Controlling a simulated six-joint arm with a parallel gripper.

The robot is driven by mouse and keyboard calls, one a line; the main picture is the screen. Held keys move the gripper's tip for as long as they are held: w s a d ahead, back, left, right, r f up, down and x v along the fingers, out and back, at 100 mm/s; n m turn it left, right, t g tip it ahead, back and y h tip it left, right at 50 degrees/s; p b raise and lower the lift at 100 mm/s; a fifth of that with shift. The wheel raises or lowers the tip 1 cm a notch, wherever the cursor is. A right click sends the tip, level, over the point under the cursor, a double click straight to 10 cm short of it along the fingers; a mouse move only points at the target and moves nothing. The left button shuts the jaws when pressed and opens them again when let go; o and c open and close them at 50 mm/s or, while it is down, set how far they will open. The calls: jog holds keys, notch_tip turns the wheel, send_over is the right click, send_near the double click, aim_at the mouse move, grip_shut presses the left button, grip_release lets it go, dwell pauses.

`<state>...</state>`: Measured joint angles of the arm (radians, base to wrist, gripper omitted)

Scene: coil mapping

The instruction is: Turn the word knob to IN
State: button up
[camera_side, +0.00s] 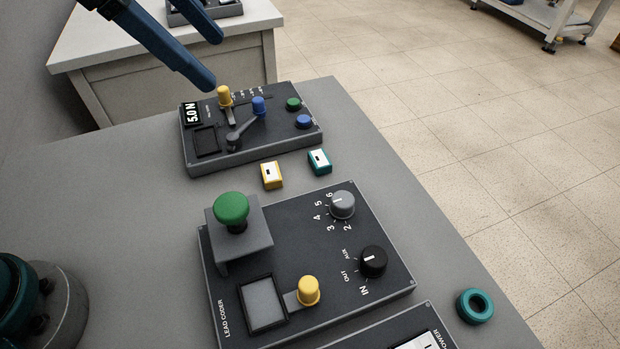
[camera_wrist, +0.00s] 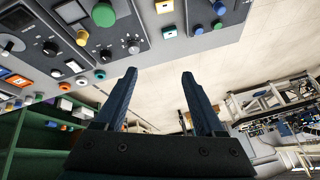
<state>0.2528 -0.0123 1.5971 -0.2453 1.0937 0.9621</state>
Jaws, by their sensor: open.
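The word knob (camera_side: 373,261) is a round black knob with a white mark, on the dark LEAD CODER panel (camera_side: 395,285). AUX, OUT and IN are printed along its left and lower-left side. Its mark points left, towards the AUX and OUT side and away from IN; I cannot tell exactly which word it meets. The word knob also shows small in the wrist view (camera_wrist: 107,55). My gripper (camera_side: 211,62) is at the top left in the side view, open and empty, well away from the knob. Its two blue fingers also show in the wrist view (camera_wrist: 158,75).
A grey number knob (camera_side: 342,205), a green mushroom button (camera_side: 232,208) and a yellow-capped lever (camera_side: 308,290) share the panel. A teal ring (camera_side: 475,305) lies to the right. Yellow (camera_side: 272,175) and teal (camera_side: 319,161) blocks sit before a rear panel with upright handles (camera_side: 258,106).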

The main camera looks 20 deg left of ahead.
jog(key=w+d+f+m+g, duration=0.1)
jog(key=w+d+f+m, duration=0.15)
jog(key=d, duration=0.35)
jog(key=m+g, duration=0.5)
send_over(374, 255)
jog(key=a, duration=0.2)
jog(key=f, duration=1.4)
jog(key=shift+w+a+f, duration=0.1)
jog(key=shift+w+f, duration=0.05)
jog(key=shift+w, duration=0.1)
jog(key=shift+h, duration=0.3)
jog(key=shift+x, duration=2.35)
jog(key=shift+w, duration=0.1)
grip_shut()
